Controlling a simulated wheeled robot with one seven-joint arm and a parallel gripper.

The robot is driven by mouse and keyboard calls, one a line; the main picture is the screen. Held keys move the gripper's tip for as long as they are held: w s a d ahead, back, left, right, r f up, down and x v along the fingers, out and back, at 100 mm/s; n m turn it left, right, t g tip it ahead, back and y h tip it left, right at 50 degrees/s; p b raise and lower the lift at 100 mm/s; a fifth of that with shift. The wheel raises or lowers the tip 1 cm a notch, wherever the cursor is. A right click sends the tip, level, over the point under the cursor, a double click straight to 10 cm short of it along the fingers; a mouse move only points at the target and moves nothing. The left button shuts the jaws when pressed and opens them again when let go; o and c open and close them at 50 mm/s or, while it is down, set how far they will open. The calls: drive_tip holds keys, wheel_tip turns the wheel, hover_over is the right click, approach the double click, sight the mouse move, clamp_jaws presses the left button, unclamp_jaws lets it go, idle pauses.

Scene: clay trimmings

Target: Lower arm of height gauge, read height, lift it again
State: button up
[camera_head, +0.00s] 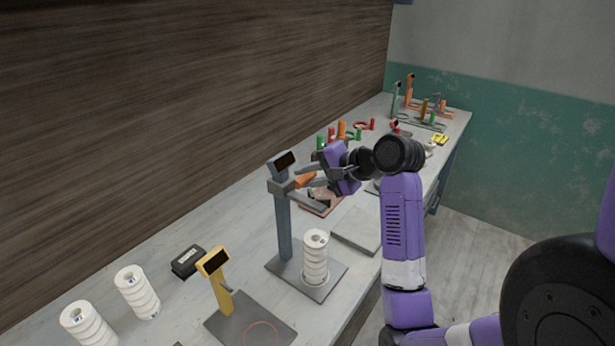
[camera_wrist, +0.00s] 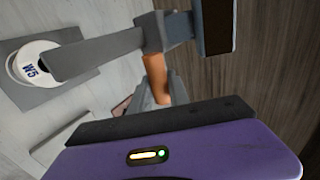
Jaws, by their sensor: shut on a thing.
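The grey height gauge (camera_head: 284,225) stands upright on its flat base plate, with a dark display (camera_head: 284,160) at the top. My gripper (camera_head: 307,179) is shut on the orange handle (camera_head: 304,182) at the gauge's slider, high on the column. In the wrist view the orange handle (camera_wrist: 155,80) shows beyond my purple gripper body, and the gauge's grey arm (camera_wrist: 98,55) reaches out over a white ribbed stack (camera_wrist: 28,70) marked W5. In the head view this stack (camera_head: 316,258) stands on the base plate, with a gap below the arm. The display's reading cannot be made out.
A yellow gauge (camera_head: 220,280) stands at the front left, near two white ribbed stacks (camera_head: 137,292) and a black box (camera_head: 188,262). A pale slab (camera_head: 357,230) lies right of the gauge. Coloured tools and more gauges (camera_head: 409,92) stand farther back. A wooden wall runs behind.

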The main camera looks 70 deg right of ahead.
clamp_jaws()
drive_tip(key=shift+f, duration=0.1)
wheel_tip(320, 180, down, 8)
drive_tip(key=b, duration=0.3)
drive_tip(key=shift+f, duration=0.15)
idle(0.8)
drive_tip(key=shift+p, duration=0.45)
drive_tip(key=shift+s+f, duration=0.1)
drive_tip(key=shift+f, duration=0.45)
idle(3.9)
